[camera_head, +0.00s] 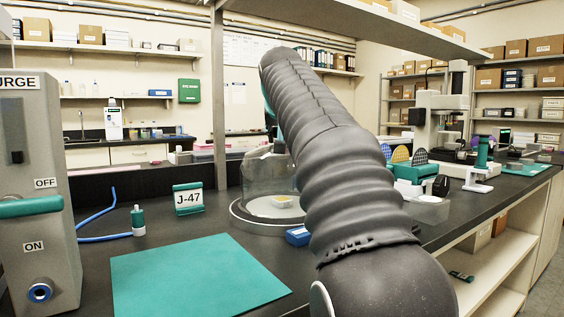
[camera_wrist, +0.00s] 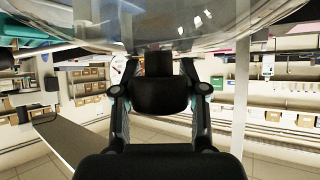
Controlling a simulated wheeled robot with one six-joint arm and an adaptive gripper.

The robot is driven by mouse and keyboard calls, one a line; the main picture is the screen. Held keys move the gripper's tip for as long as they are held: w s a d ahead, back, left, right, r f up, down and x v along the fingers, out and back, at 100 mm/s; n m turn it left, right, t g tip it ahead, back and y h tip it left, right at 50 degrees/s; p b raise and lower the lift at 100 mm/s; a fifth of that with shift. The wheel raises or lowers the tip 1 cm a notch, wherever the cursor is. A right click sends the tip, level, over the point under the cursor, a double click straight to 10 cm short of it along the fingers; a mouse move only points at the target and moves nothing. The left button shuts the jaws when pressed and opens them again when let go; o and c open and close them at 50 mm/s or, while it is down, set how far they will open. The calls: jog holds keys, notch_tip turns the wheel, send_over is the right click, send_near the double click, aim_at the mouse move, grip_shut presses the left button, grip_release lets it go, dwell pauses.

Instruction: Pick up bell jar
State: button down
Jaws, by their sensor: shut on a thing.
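The bell jar (camera_head: 236,180) is a clear glass dome at the middle of the dark bench, over a round base plate (camera_head: 238,217) with a pale disc and a small yellow piece on it. My arm hides its right side. In the wrist view the glass (camera_wrist: 225,25) fills the top edge, and a dark knob (camera_wrist: 158,62) joins it. My gripper (camera_wrist: 159,78) has its two fingers closed on either side of this knob. In the head view the gripper is mostly hidden behind my arm. I cannot tell whether the jar's rim touches the plate.
A teal mat (camera_head: 195,278) lies in front. A J-47 sign (camera_head: 188,198) and a small green-capped bottle (camera_head: 138,220) stand left of the jar, near the purge panel (camera_head: 35,110). A blue box (camera_head: 298,236) sits close to the plate. Instruments (camera_head: 480,165) stand at right. A shelf (camera_head: 350,30) hangs above.

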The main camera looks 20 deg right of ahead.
jog(key=shift+f, duration=0.15)
jog(key=shift+w+r, duration=0.1)
jog(key=shift+r, duration=0.25)
notch_tip(320, 180, up, 3)
jog(key=shift+r+p, duration=0.15)
jog(key=shift+p, duration=0.7)
jog(key=s+d+r, duration=0.7)
jog(key=s, duration=0.2)
jog(key=shift+d, duration=0.3)
jog(key=c, duration=1.5)
grip_release()
jog(key=shift+c, duration=0.2)
grip_shut()
